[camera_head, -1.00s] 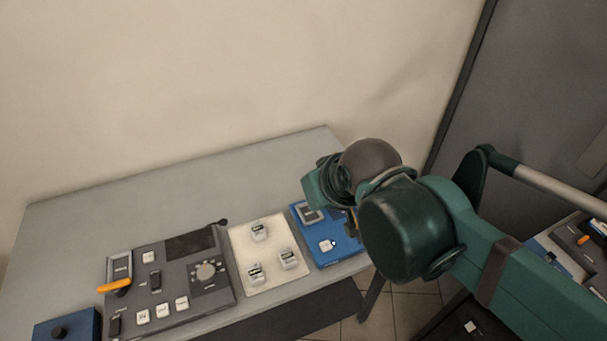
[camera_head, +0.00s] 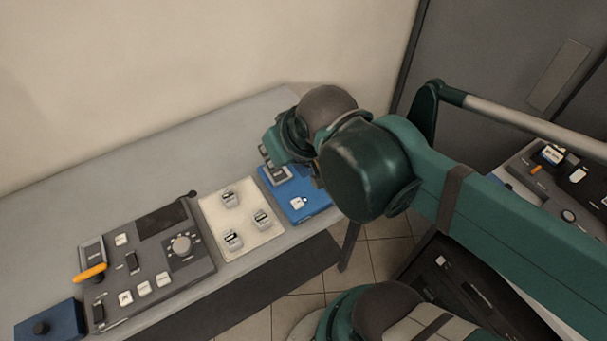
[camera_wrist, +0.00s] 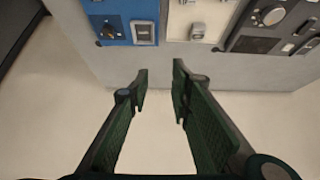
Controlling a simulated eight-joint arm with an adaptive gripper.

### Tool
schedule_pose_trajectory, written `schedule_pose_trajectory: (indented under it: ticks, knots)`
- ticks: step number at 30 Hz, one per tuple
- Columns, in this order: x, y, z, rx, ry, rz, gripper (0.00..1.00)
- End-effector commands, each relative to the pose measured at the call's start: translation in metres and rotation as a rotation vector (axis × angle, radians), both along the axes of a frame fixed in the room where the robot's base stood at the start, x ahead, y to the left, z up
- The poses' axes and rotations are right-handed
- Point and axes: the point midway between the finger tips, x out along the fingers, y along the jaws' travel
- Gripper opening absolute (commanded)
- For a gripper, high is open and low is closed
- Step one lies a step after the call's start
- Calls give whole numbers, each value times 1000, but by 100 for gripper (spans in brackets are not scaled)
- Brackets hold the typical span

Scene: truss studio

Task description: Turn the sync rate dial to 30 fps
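A round grey dial (camera_head: 181,245) with marks around it sits on the dark console (camera_head: 205,268), left of centre in the head view. In the wrist view the same grey dial (camera_wrist: 270,15) is at the top right. A black knob (camera_wrist: 107,31) shows on the blue panel (camera_wrist: 123,6), top left of the wrist view. The labels are too small to read, so I cannot tell for sure which is the sync rate dial. My gripper (camera_wrist: 158,84) is open and empty, apart from all the controls. In the head view my arm covers part of the blue panel (camera_head: 318,205).
A cream panel (camera_head: 211,212) with several small switches lies between the console and the blue panel. An orange-handled lever (camera_head: 91,272) is on the console's left. A blue box with a black knob (camera_head: 41,327) stands at bottom left. The grey table (camera_head: 120,195) is clear behind the panels.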

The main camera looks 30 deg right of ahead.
Motion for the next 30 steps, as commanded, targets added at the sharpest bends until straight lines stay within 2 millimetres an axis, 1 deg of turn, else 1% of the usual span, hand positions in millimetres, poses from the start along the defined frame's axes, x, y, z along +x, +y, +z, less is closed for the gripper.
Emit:
schedule_pose_trajectory:
  ticks: [1,3,8,16,30]
  knots:
    - [1,-1,1,-3,3,3,29]
    - [3,-2,1,-10,8,9,36]
    - [11,-7,0,-37,34,38,36]
    - [30,-22,-4,-108,102,123,36]
    - [63,-52,-22,-210,232,296,36]
